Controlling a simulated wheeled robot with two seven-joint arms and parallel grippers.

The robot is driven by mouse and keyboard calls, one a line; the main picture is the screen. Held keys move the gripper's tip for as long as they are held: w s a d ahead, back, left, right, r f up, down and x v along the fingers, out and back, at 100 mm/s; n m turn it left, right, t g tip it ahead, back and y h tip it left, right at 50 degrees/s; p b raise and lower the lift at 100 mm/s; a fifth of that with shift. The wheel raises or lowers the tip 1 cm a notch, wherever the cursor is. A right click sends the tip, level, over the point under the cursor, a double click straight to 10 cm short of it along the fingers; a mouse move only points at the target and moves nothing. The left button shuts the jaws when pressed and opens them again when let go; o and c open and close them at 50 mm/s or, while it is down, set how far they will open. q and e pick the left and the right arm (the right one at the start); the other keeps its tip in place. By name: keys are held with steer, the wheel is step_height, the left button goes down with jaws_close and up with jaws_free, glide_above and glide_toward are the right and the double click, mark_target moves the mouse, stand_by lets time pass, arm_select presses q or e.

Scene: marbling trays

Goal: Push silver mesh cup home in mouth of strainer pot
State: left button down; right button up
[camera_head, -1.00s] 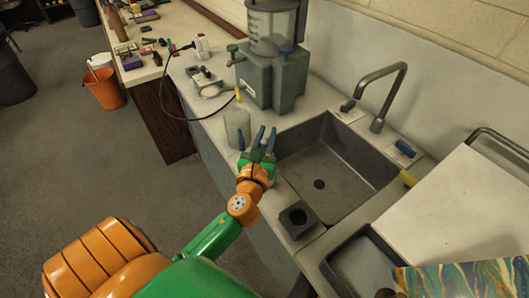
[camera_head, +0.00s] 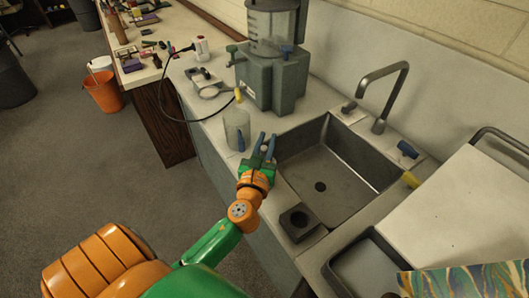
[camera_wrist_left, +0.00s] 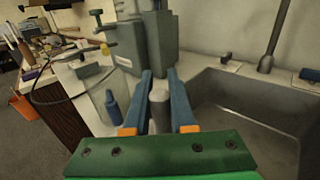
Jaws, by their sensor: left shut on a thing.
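My left gripper (camera_head: 267,140) is at the near left rim of the sink, its two blue fingers pointing away from me. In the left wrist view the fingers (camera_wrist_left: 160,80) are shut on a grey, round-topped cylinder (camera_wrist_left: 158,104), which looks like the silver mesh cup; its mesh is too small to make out. A translucent pot (camera_head: 236,127) with a blue part stands on the counter just left of the fingers. I cannot tell which is the strainer pot. My right gripper is not in view.
The empty sink (camera_head: 335,165) lies right of the gripper, with a tap (camera_head: 384,90) behind it. A grey-green machine (camera_head: 270,75) stands on the counter beyond. A black cable (camera_head: 175,105) crosses the counter to the left. A tray (camera_head: 365,265) is at the lower right.

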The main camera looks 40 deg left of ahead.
mark_target(263, 153)
arm_select(q)
steer(key=c, duration=0.7)
jaws_free()
steer(key=b+v, duration=0.1)
steer(key=v, duration=0.5)
steer(key=shift+s+d+b, duration=0.1)
steer(key=shift+s+b, duration=0.2)
steer(key=shift+s, duration=0.05)
steer(key=shift+s+d+r, duration=0.1)
steer(key=shift+s, duration=0.15)
steer(key=shift+w, duration=0.1)
